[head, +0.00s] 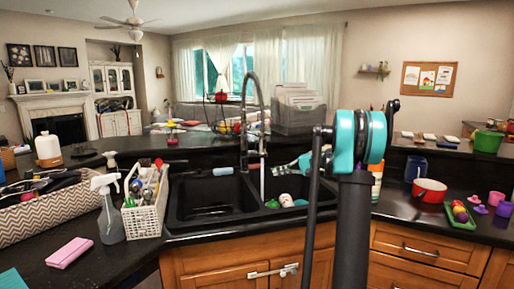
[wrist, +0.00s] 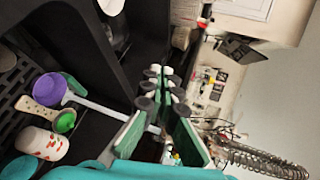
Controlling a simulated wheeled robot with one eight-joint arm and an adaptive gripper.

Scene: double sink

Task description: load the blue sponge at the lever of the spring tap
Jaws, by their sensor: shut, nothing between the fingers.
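The spring tap (head: 246,110) stands behind the double sink in the head view, its coiled neck arching over the basins. Its spring (wrist: 265,160) also shows at the lower right of the wrist view. I cannot clearly make out its lever. A small light-blue block that looks like the blue sponge (head: 222,171) lies at the back of the left basin; I cannot pick it out in the wrist view. My gripper (wrist: 163,88) is shut and empty. In the head view it is partly hidden by my arm, above the right basin, to the right of the tap.
Several items, including a purple cup (wrist: 50,88) and a spotted white one (wrist: 42,143), lie in the right basin. A thin pale streak, perhaps water, crosses above them. A caddy (head: 147,200), spray bottle (head: 109,210) and pink sponge (head: 69,252) stand left; a red pot (head: 429,190) stands right.

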